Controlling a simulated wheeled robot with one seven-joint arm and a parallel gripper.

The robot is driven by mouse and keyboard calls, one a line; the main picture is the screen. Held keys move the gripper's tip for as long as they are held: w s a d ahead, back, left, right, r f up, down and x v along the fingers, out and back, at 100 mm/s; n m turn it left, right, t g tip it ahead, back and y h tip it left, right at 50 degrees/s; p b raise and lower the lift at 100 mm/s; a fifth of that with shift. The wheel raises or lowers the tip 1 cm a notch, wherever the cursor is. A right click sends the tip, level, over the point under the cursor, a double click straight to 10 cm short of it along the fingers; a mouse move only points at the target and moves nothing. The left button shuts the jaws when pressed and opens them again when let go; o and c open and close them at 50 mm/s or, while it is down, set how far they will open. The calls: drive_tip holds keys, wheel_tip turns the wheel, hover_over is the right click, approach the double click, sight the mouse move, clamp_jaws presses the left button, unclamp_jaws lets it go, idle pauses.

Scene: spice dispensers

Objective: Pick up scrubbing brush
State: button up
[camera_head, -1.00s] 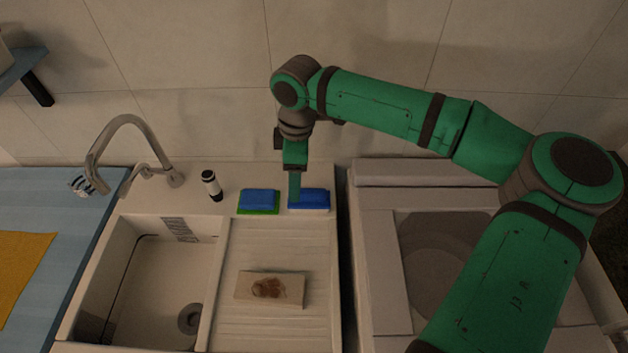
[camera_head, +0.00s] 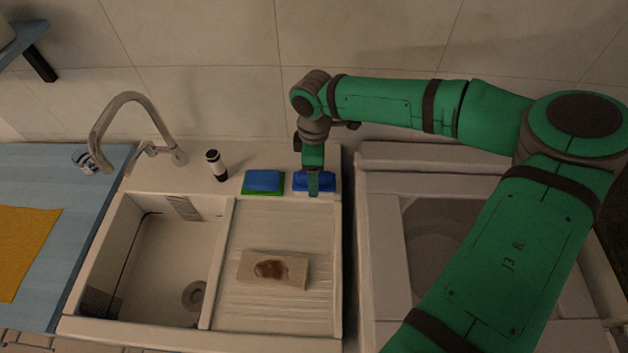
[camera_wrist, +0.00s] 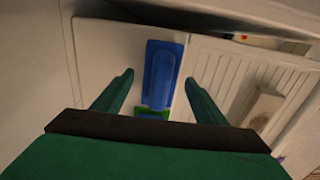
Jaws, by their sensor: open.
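The scrubbing brush (camera_head: 328,182) is blue and lies on the back ledge of the sink, right of the sponge. In the head view my gripper (camera_head: 313,187) points down over it, and its finger hides the brush's middle. In the wrist view the brush (camera_wrist: 162,68) lies between the two open fingers of my gripper (camera_wrist: 158,78), with a gap on each side. I cannot tell the exact height of the fingertips above the ledge.
A blue and green sponge (camera_head: 263,182) lies close to the brush's left. A black and white bottle (camera_head: 216,165) stands farther left, near the tap (camera_head: 130,100). A stained board (camera_head: 272,270) lies on the drainboard (camera_head: 285,225). The tiled wall is close behind.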

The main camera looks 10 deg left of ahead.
drive_tip(key=shift+f, duration=0.8)
drive_tip(key=shift+c, duration=0.3)
drive_tip(key=shift+w, duration=0.1)
drive_tip(key=c, duration=0.5)
drive_tip(key=shift+d, duration=0.1)
drive_tip(key=c, duration=0.6)
drive_tip(key=shift+c, duration=0.2)
